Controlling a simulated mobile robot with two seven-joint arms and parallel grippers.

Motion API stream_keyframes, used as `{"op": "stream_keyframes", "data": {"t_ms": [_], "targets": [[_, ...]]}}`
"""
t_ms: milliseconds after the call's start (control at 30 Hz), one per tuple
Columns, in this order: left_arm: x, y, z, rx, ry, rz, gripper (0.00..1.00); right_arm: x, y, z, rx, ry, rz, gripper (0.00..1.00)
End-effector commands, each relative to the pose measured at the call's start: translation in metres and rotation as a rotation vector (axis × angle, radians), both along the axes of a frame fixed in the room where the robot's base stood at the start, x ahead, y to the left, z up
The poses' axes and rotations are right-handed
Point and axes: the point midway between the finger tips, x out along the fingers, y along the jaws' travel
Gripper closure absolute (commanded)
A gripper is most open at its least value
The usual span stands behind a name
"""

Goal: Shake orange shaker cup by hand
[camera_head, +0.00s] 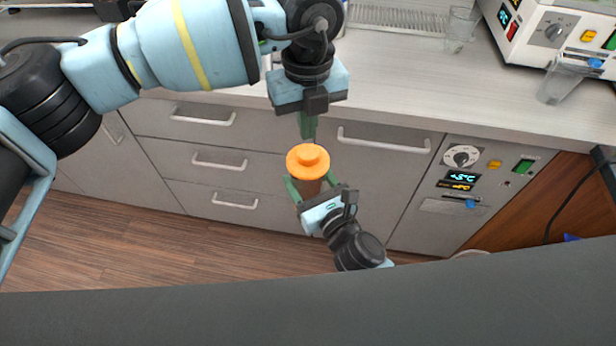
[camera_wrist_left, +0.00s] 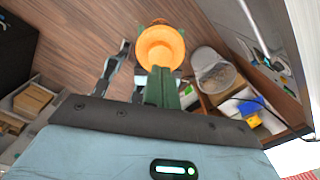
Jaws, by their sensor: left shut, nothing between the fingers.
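The orange shaker cup (camera_head: 308,162) has an orange lid with a round cap and a brownish body below. It is held in the air in front of the drawers. My right gripper (camera_head: 311,188) has its green fingers on both sides of the cup body, gripping it below the lid. My left gripper (camera_head: 308,133) is shut and empty, its fingertips just above the lid in the picture; I cannot tell whether they touch it. In the left wrist view the orange lid (camera_wrist_left: 160,46) shows just beyond the shut green fingers (camera_wrist_left: 161,90). The lower cup is mostly hidden there.
The pale counter (camera_head: 410,75) runs behind, with clear cups (camera_head: 461,25) and (camera_head: 560,82) on it. A white machine (camera_head: 550,35) stands at the back right. Drawers and a control panel (camera_head: 475,185) form the counter front. A dark surface (camera_head: 300,320) crosses the near edge.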

Motion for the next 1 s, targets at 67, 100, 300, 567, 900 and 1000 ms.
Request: {"op": "stream_keyframes", "data": {"t_ms": [67,100,300,567,900,1000], "targets": [[0.0,0.0,-0.008,0.001,0.001,0.0,1.0,0.001,0.0,0.002,0.002,-0.005,0.001,0.68],[0.0,0.0,-0.012,-0.001,0.002,0.0,1.0,0.001,0.0,0.002,0.002,-0.005,0.001,0.68],[0.0,0.0,-0.021,-0.001,-0.001,0.0,1.0,0.001,0.0,0.003,0.002,-0.005,0.001,0.68],[0.0,0.0,-0.021,-0.001,0.0,0.0,1.0,0.001,0.0,0.003,0.002,-0.005,0.001,0.68],[0.0,0.0,-0.021,-0.001,0.0,0.0,1.0,0.001,0.0,0.003,0.002,-0.005,0.001,0.68],[0.0,0.0,-0.021,-0.001,0.0,0.0,1.0,0.001,0.0,0.003,0.002,-0.005,0.001,0.68]]}}
